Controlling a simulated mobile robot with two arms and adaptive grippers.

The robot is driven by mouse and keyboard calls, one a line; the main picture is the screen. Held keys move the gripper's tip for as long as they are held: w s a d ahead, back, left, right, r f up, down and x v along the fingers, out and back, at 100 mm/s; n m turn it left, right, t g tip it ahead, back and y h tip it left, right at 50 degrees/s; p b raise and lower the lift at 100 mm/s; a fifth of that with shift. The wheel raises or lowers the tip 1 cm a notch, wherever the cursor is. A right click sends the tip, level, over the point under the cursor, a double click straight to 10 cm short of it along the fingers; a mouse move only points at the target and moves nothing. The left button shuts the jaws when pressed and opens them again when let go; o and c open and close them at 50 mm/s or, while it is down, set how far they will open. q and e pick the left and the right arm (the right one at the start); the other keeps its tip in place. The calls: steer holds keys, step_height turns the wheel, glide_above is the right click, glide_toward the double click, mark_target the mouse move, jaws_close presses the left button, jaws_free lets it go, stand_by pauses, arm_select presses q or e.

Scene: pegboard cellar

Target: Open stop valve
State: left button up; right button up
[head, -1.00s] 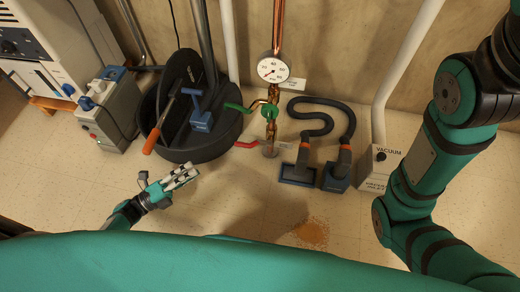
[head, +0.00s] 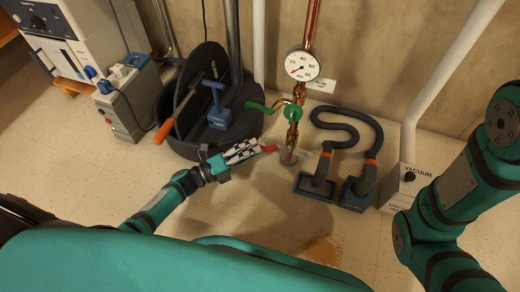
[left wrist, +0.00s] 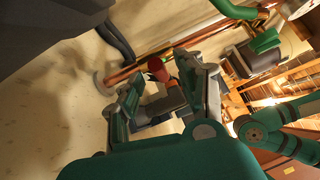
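A copper pipe (head: 292,133) with a round gauge (head: 302,65) stands against the wall. A green handle (head: 292,112) and a green lever sit on it, with a red lever (head: 269,149) lower down, near the floor. My left gripper (head: 255,147) is at the red lever's free end, its fingers apart. In the left wrist view the red lever end (left wrist: 157,69) shows between the open fingers. I cannot tell whether they touch it. Which handle is the stop valve's is not readable. My right arm is at the right, its gripper out of the picture.
A black tub (head: 205,152) with an orange-handled tool (head: 161,132) stands left of the pipe. Dark vacuum nozzles (head: 316,187) on a hose and a box marked VACUUM (head: 402,187) stand to the right. Orange-brown debris (head: 323,251) lies on otherwise open floor in front.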

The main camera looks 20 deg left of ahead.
mark_target(270, 147)
arm_select(q)
steer(key=shift+b+x, duration=0.35)
steer(key=shift+x, duration=1.05)
steer(key=shift+c, duration=0.5)
jaws_close()
